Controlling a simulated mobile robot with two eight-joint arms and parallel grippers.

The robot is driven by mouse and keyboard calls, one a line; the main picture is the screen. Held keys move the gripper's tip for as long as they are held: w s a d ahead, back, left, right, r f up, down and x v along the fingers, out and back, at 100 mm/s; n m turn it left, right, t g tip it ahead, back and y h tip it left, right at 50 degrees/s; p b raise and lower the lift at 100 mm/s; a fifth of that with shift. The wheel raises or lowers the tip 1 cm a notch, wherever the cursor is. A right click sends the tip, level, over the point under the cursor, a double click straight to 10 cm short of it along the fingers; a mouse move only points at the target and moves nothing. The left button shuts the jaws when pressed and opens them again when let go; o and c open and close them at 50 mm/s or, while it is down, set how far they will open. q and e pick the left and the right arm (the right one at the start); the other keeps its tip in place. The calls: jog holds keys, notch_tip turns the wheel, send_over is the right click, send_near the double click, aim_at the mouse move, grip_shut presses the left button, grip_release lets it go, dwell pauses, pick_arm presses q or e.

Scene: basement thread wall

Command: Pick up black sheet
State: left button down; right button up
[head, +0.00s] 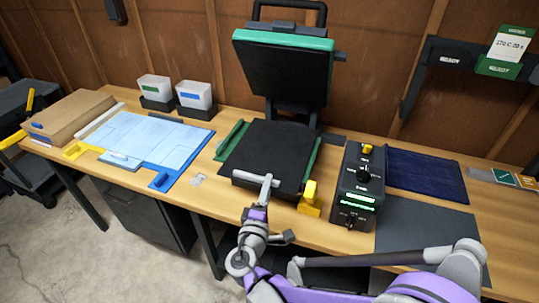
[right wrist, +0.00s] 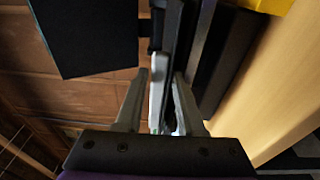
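A flat black sheet or pad (head: 270,155) covers the lower plate of the open press in the middle of the bench. I cannot tell whether it is a separate sheet. A dark grey-black sheet (head: 425,228) lies flat on the bench at the right, partly hidden by my arm. My right gripper (head: 266,186) is at the front edge of the press's lower plate. In the right wrist view its fingers (right wrist: 161,85) stand apart, with a pale bar and a thin dark edge between them; I cannot tell whether they touch. My left gripper is not in view.
The press's raised upper plate (head: 283,70) stands behind. A control box (head: 358,185) and a yellow block (head: 311,198) stand right of the press. A navy sheet (head: 425,175) lies behind the grey-black one. A blue mat (head: 155,140), two bins and a cardboard box (head: 70,115) are left.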

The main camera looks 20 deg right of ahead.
jog(key=x, duration=0.4)
jog(key=shift+w, duration=0.1)
grip_shut()
